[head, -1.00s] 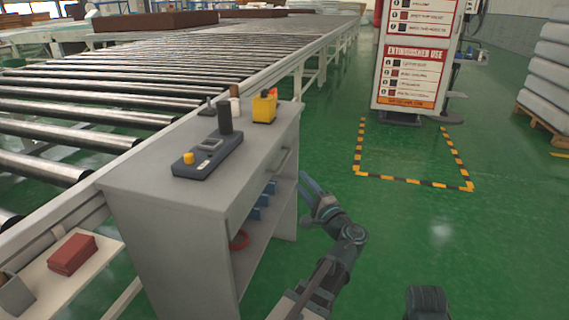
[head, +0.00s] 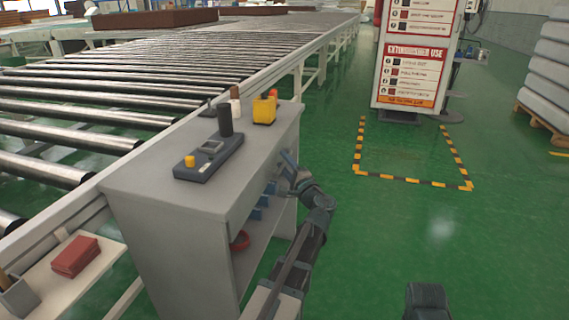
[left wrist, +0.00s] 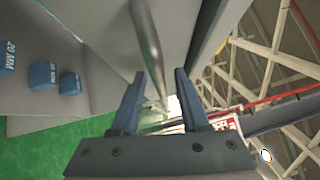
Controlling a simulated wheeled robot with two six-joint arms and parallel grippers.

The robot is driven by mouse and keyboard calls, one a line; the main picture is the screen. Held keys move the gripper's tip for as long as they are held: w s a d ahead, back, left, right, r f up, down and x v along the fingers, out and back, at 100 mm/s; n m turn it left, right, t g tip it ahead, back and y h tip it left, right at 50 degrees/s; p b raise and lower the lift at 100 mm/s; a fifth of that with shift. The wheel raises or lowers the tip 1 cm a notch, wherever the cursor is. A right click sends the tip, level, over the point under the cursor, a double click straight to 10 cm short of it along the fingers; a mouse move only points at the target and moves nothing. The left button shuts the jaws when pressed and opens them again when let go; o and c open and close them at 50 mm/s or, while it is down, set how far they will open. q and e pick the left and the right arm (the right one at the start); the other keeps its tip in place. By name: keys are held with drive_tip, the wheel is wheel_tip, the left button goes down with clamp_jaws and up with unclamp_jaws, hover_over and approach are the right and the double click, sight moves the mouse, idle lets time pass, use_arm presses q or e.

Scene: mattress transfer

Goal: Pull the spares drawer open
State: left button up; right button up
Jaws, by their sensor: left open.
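The grey cabinet (head: 160,193) stands beside the roller conveyor, and its drawer front (head: 258,183) appears flush with it, so the drawer looks shut. The bar handle (left wrist: 147,35) shows in the left wrist view, running down between the fingers. In the head view my gripper mostly hides it. My left gripper (head: 288,162) is at the drawer front. In the left wrist view its fingers (left wrist: 159,76) are open, one on each side of the bar; whether either touches it I cannot tell.
A control box (head: 208,160) and a yellow item (head: 264,110) sit on the cabinet top.

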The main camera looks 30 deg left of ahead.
use_arm(q)
clamp_jaws()
idle(1.4)
